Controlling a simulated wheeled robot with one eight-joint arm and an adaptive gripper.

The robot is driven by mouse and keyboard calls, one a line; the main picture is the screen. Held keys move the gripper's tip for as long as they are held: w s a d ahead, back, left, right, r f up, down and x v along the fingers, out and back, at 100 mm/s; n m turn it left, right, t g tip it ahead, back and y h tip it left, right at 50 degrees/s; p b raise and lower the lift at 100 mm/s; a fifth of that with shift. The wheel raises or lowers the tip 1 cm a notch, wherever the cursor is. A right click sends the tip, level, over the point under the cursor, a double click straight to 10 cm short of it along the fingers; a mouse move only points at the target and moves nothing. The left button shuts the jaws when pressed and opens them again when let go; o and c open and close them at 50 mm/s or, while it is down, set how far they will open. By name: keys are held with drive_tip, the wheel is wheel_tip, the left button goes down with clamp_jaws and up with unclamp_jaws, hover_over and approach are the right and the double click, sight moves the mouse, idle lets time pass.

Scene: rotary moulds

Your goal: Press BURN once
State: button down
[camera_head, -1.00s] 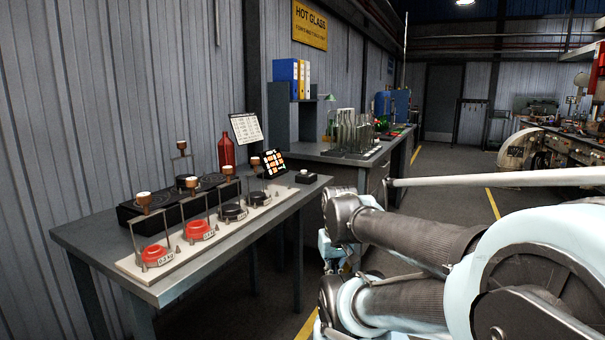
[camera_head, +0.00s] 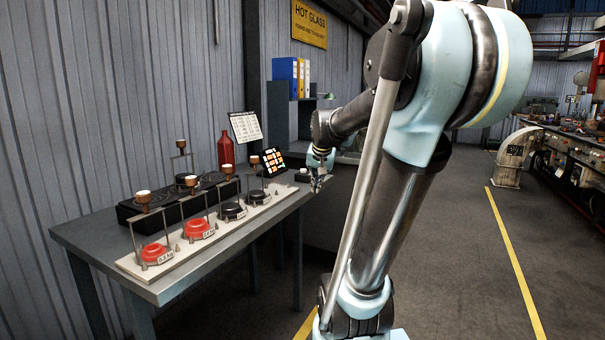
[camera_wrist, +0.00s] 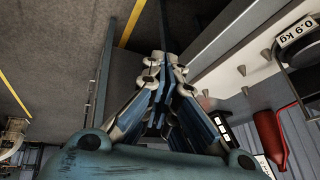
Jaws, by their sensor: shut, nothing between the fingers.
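A tilted black panel (camera_head: 273,161) with orange and white keys stands at the right end of the workbench in the head view. Its key labels are too small to read, so I cannot tell which one, if any, is BURN. A small black box with a pale top button (camera_head: 302,175) sits to its right near the bench edge. My gripper (camera_head: 318,186) is just right of this box, pointing down, and appears apart from it. In the wrist view the fingers (camera_wrist: 160,62) come together with nothing between them.
The workbench (camera_head: 75,235) bears a pale strip (camera_head: 130,262) with red and black weighted pieces under upright frames. A red bottle (camera_head: 226,153) and a white sheet (camera_head: 245,127) stand behind; the bottle also shows in the wrist view (camera_wrist: 272,135). Open floor lies right of my arm.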

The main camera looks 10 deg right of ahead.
drive_tip(key=w+r+m+t, duration=0.1)
drive_tip(key=w+r, duration=0.2)
drive_tip(key=w, duration=0.5)
drive_tip(key=w+r+m+t, duration=0.1)
drive_tip(key=w+r, duration=0.2)
drive_tip(key=w, duration=0.5)
wheel_tip(320, 180, up, 4)
drive_tip(key=m+t, duration=0.2)
drive_tip(key=m, duration=0.1)
hover_over(303, 170)
drive_tip(key=w+d, duration=0.1)
drive_tip(key=shift+w+d, duration=0.1)
drive_tip(key=shift+w, duration=0.05)
drive_tip(key=shift+f, duration=0.1)
drive_tip(key=shift+f, duration=4.25)
drive_tip(key=shift+f, duration=0.15)
drive_tip(key=shift+f, duration=0.25)
